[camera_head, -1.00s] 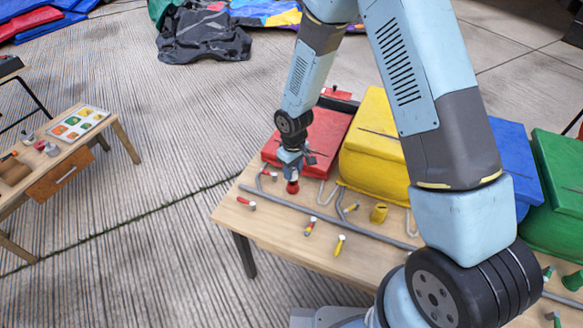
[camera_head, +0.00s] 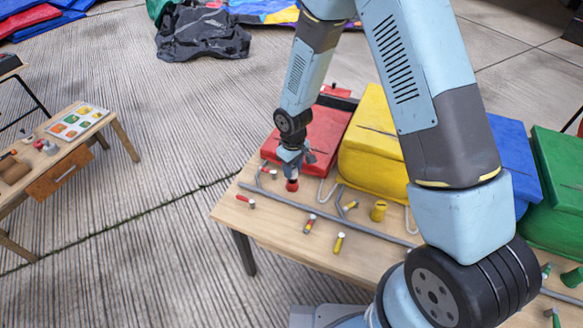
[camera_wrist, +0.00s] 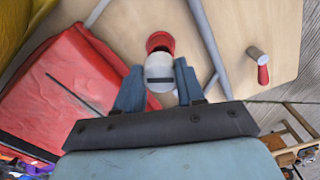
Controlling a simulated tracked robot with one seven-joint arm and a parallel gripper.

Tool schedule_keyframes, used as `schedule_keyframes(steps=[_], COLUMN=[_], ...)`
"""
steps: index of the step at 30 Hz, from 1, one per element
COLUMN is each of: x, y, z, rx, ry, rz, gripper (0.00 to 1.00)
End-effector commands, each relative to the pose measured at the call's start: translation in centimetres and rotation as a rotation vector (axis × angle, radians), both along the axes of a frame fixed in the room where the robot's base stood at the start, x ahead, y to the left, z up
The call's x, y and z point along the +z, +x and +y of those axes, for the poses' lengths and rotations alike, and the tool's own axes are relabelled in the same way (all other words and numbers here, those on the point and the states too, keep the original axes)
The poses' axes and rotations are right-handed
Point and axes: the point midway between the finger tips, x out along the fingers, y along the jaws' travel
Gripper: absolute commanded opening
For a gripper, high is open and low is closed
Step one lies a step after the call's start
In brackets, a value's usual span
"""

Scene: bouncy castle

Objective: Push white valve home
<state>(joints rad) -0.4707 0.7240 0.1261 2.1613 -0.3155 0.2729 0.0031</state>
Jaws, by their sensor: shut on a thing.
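The white valve (camera_wrist: 159,72) is a rounded white piece with a dark slot or band, held between the two blue fingers of my gripper (camera_wrist: 159,88) in the wrist view. A red socket (camera_wrist: 160,42) on the wooden table sits just beyond it and looks partly covered by it. In the head view my gripper (camera_head: 292,168) points down, directly over the red socket (camera_head: 292,185). The valve is mostly hidden there. I cannot tell how deep it sits in the socket.
A red box (camera_head: 318,138), a yellow box (camera_head: 375,150), a blue box (camera_head: 515,165) and a green box (camera_head: 556,185) line the table (camera_head: 270,225). A grey pipe (camera_head: 330,218) runs along it. Loose valves (camera_head: 246,201) lie at the front. A yellow socket (camera_head: 378,212) stands to the right.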

Motion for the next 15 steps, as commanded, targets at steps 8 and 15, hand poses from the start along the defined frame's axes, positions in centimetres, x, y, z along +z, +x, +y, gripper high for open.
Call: schedule_keyframes(steps=[8,15], x=[0.00,-0.31], y=[-0.07,-0.09], z=[0.11,0.13], rx=[0.001,0.002], ry=[0.000,-0.001], rz=[0.000,0.001], gripper=[0.08,0.08])
